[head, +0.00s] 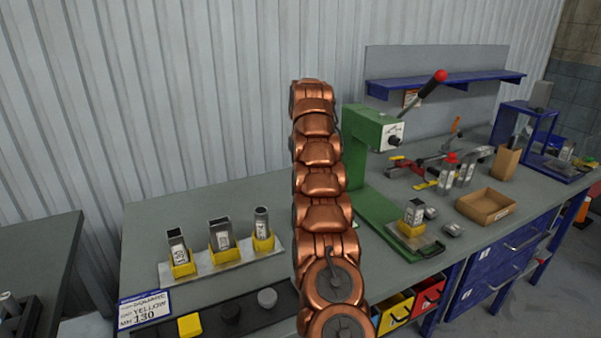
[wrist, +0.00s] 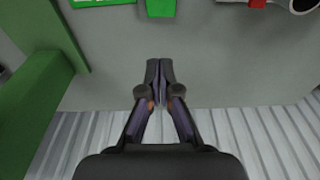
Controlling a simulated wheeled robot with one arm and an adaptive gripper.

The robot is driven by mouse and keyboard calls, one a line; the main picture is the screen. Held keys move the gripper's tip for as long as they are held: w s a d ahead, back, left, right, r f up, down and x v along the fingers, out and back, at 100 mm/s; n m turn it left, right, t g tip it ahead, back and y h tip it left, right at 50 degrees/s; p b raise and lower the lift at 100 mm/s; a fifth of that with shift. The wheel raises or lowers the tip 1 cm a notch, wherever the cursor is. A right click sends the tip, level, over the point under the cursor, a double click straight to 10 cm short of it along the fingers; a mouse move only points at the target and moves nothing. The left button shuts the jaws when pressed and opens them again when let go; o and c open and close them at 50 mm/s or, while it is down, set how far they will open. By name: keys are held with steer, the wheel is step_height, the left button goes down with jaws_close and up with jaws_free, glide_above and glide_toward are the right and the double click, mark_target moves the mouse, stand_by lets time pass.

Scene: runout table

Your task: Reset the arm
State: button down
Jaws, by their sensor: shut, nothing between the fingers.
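My gripper (wrist: 159,68) shows in the wrist view with its two dark fingers together and nothing between them. It is over the grey bench top, near the corrugated wall. In the head view my copper-coloured arm rises upright in front of the bench (head: 225,190), and the gripper itself cannot be made out there. A green lever press (head: 372,130) stands just right of my arm and is partly hidden by it. A green post, likely part of that press, shows at the left of the wrist view (wrist: 42,120).
A plate at the left holds three yellow holders with grey parts (head: 222,236). Right of the press are a cardboard tray (head: 485,207), hand tools and bottles. A blue shelf (head: 445,84) hangs behind. Corrugated wall (head: 190,90) backs the bench.

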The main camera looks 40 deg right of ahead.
stand_by(0.5)
steer(key=s+a+r+n+g, duration=0.15)
steer(key=s+a, duration=0.25)
steer(key=a, duration=0.5)
steer(key=s+a+r+y, duration=0.1)
steer(key=s+a+r, duration=0.3)
steer(key=a, duration=0.5)
steer(key=s+a+r, duration=0.1)
steer(key=s+a, duration=0.4)
steer(key=a, duration=0.5)
steer(key=s+a+f, duration=0.3)
steer(key=s+a, duration=0.1)
steer(key=s, duration=0.6)
steer(key=s+a+f+n+g, duration=0.1)
steer(key=s+a+f, duration=0.2)
steer(key=s, duration=0.8)
steer(key=s+a+f+g, duration=0.1)
steer(key=s+a+f, duration=0.3)
steer(key=s, duration=0.6)
steer(key=shift+s+a+f+h, duration=0.2)
steer(key=shift+a+f+h, duration=0.15)
steer(key=shift+f, duration=0.1)
